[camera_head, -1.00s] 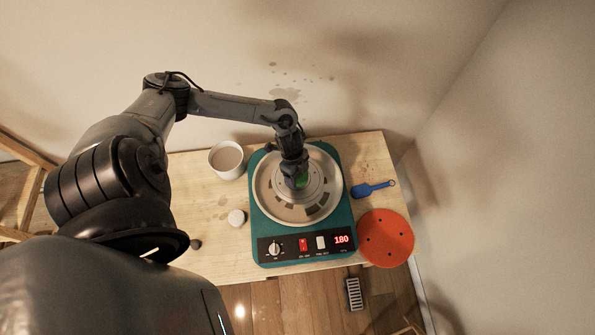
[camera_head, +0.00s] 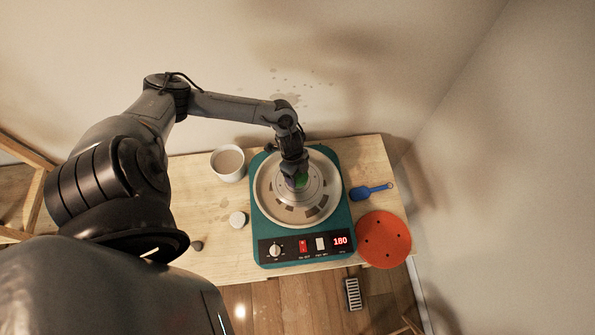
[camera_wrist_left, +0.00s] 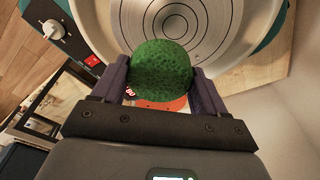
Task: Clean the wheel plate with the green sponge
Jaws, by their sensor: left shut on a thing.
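The green sponge (camera_wrist_left: 162,68) is held between the two fingers of my left gripper (camera_wrist_left: 163,82), which is shut on it. In the head view the left gripper (camera_head: 296,180) is over the middle of the wheel plate (camera_head: 297,211), and only a bit of the sponge shows under it. The wheel plate is round and grey with ring lines and dark patches, inside a pale pan on a teal pottery wheel (camera_head: 262,226). In the wrist view the plate (camera_wrist_left: 180,25) lies beyond the sponge. I cannot tell whether the sponge touches it. My right gripper is not in view.
The wheel's front panel has a knob (camera_head: 275,250), a red switch (camera_head: 303,246) and a display reading 180. A cup (camera_head: 228,163) and a white round piece (camera_head: 237,219) stand left. A blue tool (camera_head: 370,191) and an orange disc (camera_head: 384,239) lie right.

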